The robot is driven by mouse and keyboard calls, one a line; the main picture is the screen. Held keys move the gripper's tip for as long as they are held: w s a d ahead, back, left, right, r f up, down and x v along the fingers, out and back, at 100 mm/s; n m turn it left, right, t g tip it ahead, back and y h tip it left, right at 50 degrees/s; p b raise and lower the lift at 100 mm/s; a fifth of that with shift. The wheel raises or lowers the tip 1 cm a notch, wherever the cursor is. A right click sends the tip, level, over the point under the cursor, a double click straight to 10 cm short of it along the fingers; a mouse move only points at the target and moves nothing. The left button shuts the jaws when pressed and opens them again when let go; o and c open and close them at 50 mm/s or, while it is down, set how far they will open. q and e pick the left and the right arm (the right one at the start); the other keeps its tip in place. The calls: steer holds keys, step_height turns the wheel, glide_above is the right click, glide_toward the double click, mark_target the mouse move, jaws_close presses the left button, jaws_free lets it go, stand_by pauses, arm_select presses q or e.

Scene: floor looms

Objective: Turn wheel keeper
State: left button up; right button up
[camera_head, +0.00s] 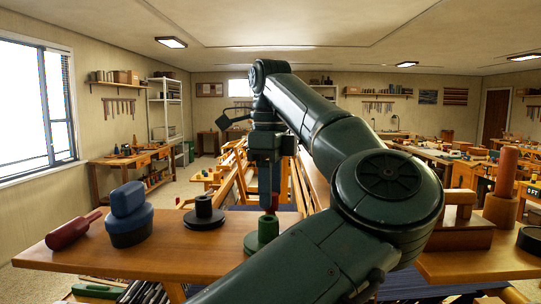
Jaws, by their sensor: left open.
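I cannot single out the wheel keeper for certain. My left gripper (268,184) points down in the middle of the view, beyond the near wooden bench, and is open. Its fingers are small and partly lost against the wooden loom frame (236,172) behind. A small red piece (273,203) shows just below the fingers; I cannot tell whether they touch it. A green flanged peg (267,232) stands on the bench below the gripper, partly covered by my arm. A black flanged peg (204,211) stands to its left. My right gripper is not in view.
On the left bench (170,247) lie a blue block-like piece (127,213) and a red handled tool (72,231). A wooden block (459,232) and a wooden cylinder (502,195) stand on the right bench. My left arm hides much of the centre right.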

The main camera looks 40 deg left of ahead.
arm_select(q)
step_height(320, 180, up, 12)
steer(key=shift+r, duration=0.2)
steer(key=shift+f, duration=0.1)
stand_by(0.8)
